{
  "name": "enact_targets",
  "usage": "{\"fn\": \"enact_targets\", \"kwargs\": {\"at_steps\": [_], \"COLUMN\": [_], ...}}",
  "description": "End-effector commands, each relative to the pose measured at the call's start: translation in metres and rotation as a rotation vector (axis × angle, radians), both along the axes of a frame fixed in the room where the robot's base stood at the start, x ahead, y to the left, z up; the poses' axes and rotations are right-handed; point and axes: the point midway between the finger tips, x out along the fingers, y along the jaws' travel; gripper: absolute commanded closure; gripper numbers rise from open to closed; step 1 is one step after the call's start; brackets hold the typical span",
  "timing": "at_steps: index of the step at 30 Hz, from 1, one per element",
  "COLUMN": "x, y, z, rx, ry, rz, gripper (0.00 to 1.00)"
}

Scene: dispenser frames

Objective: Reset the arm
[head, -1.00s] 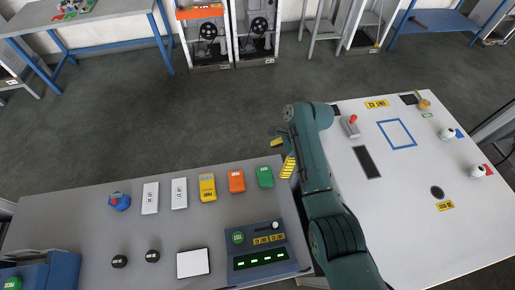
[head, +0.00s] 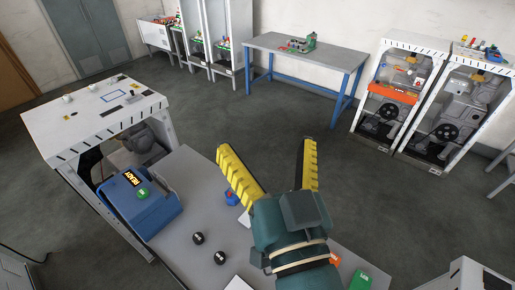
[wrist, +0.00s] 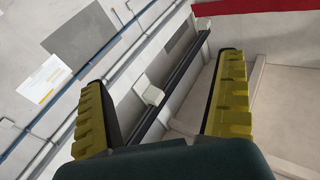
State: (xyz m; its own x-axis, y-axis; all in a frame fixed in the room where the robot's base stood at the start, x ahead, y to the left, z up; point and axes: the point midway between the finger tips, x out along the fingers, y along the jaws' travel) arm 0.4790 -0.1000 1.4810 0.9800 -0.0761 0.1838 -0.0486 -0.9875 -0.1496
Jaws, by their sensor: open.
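My gripper (head: 268,172) is in the lower middle of the head view, its two yellow ribbed fingers spread wide apart and pointing up and away. It is open with nothing between the fingers. It is raised above the grey table (head: 187,228). In the wrist view my gripper (wrist: 165,105) also shows open and empty, facing a wall with pipes and a ledge. My teal arm covers part of the grey table.
A blue box with a green button (head: 140,205) stands on the table's left end. Two black knobs, a blue-red knob (head: 232,198) and a green block (head: 360,281) lie on the table. A white-topped stand (head: 92,110) is at left. Open floor lies beyond.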

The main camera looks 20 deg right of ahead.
Motion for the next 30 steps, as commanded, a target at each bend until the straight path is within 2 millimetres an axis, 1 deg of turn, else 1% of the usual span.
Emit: {"fn": "enact_targets", "kwargs": {"at_steps": [1,3,4,6,14,15,17,20,21,23,24,25,27,29,30], "x": [-0.018,-0.035,-0.04,-0.045,-0.045,-0.045,-0.044,-0.045,-0.045,-0.045,-0.044,-0.045,-0.045,-0.045,-0.045], "y": [0.018,0.031,0.034,0.036,0.035,0.035,0.035,0.035,0.035,0.035,0.035,0.035,0.034,0.034,0.034], "z": [0.019,0.035,0.04,0.044,0.044,0.049,0.064,0.098,0.115,0.141,0.157,0.169,0.188,0.195,0.195], "rx": [-0.067,-0.131,-0.148,-0.166,-0.166,-0.165,-0.163,-0.159,-0.157,-0.154,-0.152,-0.15,-0.147,-0.146,-0.151], "ry": [-0.071,-0.136,-0.153,-0.171,-0.169,-0.169,-0.17,-0.17,-0.17,-0.17,-0.17,-0.171,-0.171,-0.171,-0.171], "rz": [0.014,0.016,0.013,0.01,0.009,0.009,0.009,0.01,0.011,0.011,0.012,0.012,0.012,0.013,0.012], "gripper": [0.0,0.0,0.0,0.0,0.0,0.0,0.0,0.0,0.0,0.0,0.0,0.0,0.0,0.0,0.0]}}
